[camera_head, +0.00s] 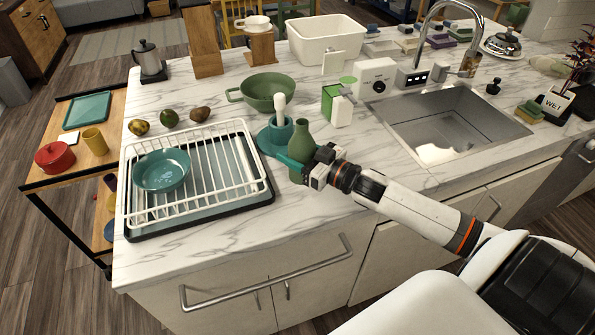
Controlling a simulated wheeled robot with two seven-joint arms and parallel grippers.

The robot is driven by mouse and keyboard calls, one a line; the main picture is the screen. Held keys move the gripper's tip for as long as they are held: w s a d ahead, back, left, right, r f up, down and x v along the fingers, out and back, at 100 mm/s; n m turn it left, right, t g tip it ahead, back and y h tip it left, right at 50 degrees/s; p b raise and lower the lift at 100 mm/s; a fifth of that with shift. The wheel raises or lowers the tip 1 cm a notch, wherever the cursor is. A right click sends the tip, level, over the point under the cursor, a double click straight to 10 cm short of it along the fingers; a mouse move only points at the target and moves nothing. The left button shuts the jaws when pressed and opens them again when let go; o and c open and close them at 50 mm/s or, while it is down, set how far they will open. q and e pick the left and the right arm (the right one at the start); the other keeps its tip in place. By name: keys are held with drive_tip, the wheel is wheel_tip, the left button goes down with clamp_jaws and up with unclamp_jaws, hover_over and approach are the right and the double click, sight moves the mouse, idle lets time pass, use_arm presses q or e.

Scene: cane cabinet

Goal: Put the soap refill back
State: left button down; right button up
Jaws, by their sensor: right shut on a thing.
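A green bottle (302,133) with a narrow neck stands upright at the front of the marble counter, right of the dish rack. My right gripper (292,164) reaches in from the right and is shut on the lower part of this bottle. The gripper hides part of the bottle's lower side, so I cannot tell whether its base touches the counter. A green and white pack (337,104) stands behind it; I cannot tell from the picture which of the two is the soap refill. My left gripper is not in view.
A teal holder with a white-handled brush (280,110) is close behind the bottle. A white dish rack (253,189) with a teal bowl (162,170) is to the left. A green colander (267,88) is behind.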

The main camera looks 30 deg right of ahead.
wheel_tip(320, 180, down, 4)
drive_tip(key=shift+d+f, duration=0.1)
drive_tip(key=shift+f, duration=0.55)
drive_tip(key=shift+f, duration=0.1)
drive_tip(key=o, duration=1.3)
drive_tip(key=shift+s+d, duration=0.1)
drive_tip(key=shift+s, duration=0.25)
drive_tip(key=b+v, duration=0.1)
drive_tip(key=v, duration=0.9)
drive_tip(key=shift+s+d, duration=0.2)
drive_tip(key=shift+s, duration=0.45)
